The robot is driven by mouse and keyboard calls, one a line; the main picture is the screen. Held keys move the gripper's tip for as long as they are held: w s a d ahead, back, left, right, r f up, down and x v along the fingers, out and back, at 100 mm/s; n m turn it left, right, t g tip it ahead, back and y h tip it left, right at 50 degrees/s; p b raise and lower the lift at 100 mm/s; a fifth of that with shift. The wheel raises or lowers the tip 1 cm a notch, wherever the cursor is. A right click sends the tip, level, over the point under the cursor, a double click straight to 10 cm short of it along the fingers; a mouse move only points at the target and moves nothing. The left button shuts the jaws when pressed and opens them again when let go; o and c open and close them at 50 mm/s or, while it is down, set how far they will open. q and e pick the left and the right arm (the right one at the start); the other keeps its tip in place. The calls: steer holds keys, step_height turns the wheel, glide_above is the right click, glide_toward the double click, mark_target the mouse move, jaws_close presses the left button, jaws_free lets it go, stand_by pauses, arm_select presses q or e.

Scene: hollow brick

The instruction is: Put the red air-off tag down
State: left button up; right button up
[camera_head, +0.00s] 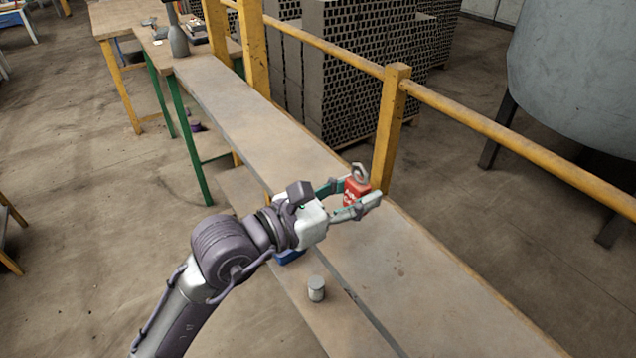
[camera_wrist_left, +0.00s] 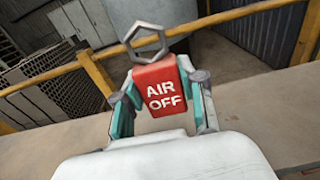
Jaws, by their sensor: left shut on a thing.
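The red air-off tag (camera_head: 352,191) is between the fingers of my left gripper (camera_head: 357,194), which is shut on it over the long bench. In the left wrist view the tag (camera_wrist_left: 160,92) stands upright with white "AIR OFF" lettering facing the camera, and a grey ring-shaped hook (camera_wrist_left: 146,40) rises from its top. The fingers of my left gripper (camera_wrist_left: 160,100) press on its two sides. Whether the tag's lower edge touches the bench cannot be told. My right gripper is not in view.
The long bench (camera_head: 430,290) has free room to the right of the gripper. A small grey cylinder (camera_head: 316,289) and a partly hidden blue object (camera_head: 289,257) are near the arm. A yellow railing (camera_head: 500,133) with a post (camera_head: 391,125) runs along the far edge.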

arm_select(q)
steer(key=w+a+f, duration=0.1)
steer(key=w, duration=0.1)
steer(key=w+f, duration=0.2)
steer(key=w, duration=0.1)
steer(key=w+a+f, duration=0.1)
steer(key=w, duration=0.1)
steer(key=shift+w+a+f+b, duration=0.35)
steer(key=shift+f, duration=0.05)
steer(key=shift+w+f, duration=0.1)
steer(key=shift+f, duration=2)
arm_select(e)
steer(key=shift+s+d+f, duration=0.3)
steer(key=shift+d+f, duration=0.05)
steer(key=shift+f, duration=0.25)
arm_select(q)
steer(key=shift+f+b, duration=0.15)
steer(key=shift+b, duration=0.2)
steer(key=o, duration=1)
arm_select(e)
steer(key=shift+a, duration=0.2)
